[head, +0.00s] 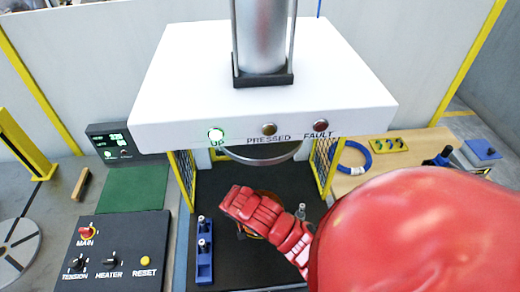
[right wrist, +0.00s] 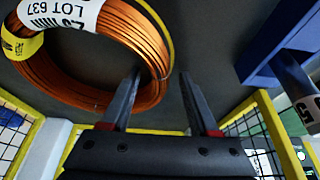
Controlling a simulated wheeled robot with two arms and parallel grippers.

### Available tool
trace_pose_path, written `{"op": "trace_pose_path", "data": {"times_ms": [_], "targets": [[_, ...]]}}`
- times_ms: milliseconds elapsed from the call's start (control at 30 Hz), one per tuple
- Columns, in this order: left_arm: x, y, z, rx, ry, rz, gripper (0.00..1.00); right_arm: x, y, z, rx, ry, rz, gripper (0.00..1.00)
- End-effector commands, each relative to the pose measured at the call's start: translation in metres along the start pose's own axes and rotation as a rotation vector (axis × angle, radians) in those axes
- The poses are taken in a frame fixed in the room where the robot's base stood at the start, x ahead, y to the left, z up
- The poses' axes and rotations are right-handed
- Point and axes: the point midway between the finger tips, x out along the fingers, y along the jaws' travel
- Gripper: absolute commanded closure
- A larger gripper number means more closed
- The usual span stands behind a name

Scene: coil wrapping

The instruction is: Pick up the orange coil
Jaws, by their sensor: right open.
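The orange coil (right wrist: 148,42) fills the upper left of the right wrist view, with a white "LOT 637" label and a yellow tag. It lies on a dark surface. My right gripper (right wrist: 160,76) is open, its left finger overlapping the coil's near right rim in the picture; part of that rim shows between the fingers. I cannot tell whether they touch. In the head view, my red right arm reaches under the press and its gripper (head: 245,212) covers nearly all of the coil. My left gripper is not in view.
The white press head (head: 330,85) hangs above the dark bed (head: 265,275). Yellow mesh guards (head: 326,160) stand at both sides. A blue block with metal posts (head: 204,262) is left of my gripper. A control panel (head: 115,245) lies at left, a blue ring (head: 352,146) at right.

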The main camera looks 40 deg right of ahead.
Motion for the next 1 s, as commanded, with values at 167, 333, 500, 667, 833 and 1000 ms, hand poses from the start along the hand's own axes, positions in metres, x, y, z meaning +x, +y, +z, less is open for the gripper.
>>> {"op": "trace_pose_path", "data": {"times_ms": [167, 333, 500, 667, 833, 1000], "targets": [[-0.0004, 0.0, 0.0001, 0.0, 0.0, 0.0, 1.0, 0.0002, -0.0003, 0.0001, 0.0, 0.0, -0.001, 0.39], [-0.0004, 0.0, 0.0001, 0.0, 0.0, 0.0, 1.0, 0.0, -0.0004, 0.0001, 0.0, 0.0, -0.001, 0.67], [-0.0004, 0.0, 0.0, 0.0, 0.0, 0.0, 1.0, 0.0, -0.0004, 0.0002, 0.0, 0.0, -0.001, 0.98], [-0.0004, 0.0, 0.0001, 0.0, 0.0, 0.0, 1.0, -0.0001, -0.0004, 0.0002, 0.0, 0.0, -0.001, 1.0], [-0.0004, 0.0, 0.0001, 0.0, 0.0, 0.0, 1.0, -0.0001, -0.0005, 0.0002, 0.0, 0.0, -0.001, 1.0], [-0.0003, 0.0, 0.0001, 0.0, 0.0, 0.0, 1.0, -0.0001, -0.0005, 0.0002, 0.0, 0.0, -0.001, 1.0]]}}
